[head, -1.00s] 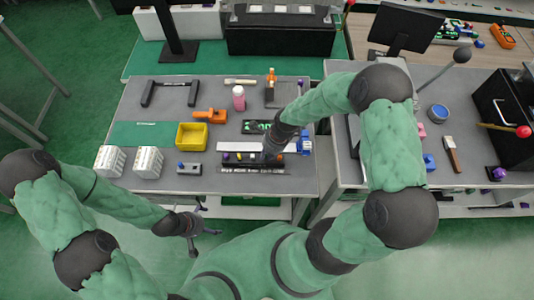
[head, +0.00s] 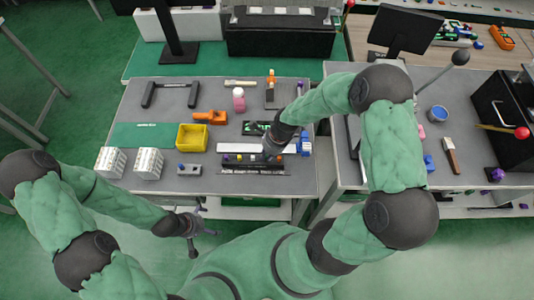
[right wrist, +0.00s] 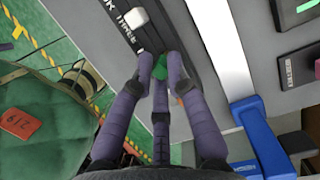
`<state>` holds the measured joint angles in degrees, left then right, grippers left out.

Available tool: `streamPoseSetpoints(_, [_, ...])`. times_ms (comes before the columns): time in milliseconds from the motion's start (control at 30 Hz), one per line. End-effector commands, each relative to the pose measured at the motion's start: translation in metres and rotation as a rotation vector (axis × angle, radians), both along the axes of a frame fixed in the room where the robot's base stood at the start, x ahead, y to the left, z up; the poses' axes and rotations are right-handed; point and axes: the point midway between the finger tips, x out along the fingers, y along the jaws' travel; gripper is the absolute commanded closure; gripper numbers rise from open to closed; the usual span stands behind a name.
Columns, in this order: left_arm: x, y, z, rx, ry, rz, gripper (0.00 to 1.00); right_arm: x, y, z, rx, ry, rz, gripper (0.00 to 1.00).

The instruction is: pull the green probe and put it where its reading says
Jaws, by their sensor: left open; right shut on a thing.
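The green probe (right wrist: 160,68) shows as a small green piece between my right fingertips in the right wrist view. My right gripper (right wrist: 160,64) is shut on it, right beside the dark labelled rack (right wrist: 118,22). I cannot tell whether the probe is still seated in the rack. In the head view my right gripper (head: 271,152) is over the right part of the rack (head: 240,161), and the probe is hidden there. A black device (head: 253,128) with a green display lies behind; its reading is too small to read. My left gripper (head: 197,231) is open and empty, in front of the table.
A white bar (head: 232,147) with a blue end piece (head: 305,144) lies behind the rack. A yellow bin (head: 192,138), a grey block (head: 189,169) and two white boxes (head: 148,163) stand left. A pink bottle (head: 238,100) is further back. The green mat (head: 143,134) is mostly clear.

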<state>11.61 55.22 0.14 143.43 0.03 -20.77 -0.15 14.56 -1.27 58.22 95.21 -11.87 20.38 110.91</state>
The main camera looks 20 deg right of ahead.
Motion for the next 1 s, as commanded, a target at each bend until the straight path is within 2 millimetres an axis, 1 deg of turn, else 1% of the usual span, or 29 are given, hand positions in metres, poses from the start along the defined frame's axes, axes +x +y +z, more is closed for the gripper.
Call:
streamPoseSetpoints(33, [0.0,0.0,0.002,0.0,0.0,0.0,0.0,0.008,-0.003,0.007,-0.004,-0.021,-0.005,1.0])
streamPoseSetpoints(433, [0.0,0.0,0.013,0.0,0.0,0.0,0.0,0.008,-0.003,0.021,-0.004,-0.021,-0.005,1.0])
streamPoseSetpoints(1000, [0.0,0.0,0.028,0.0,0.0,0.0,0.0,0.002,-0.001,0.037,-0.001,-0.005,-0.001,1.0])
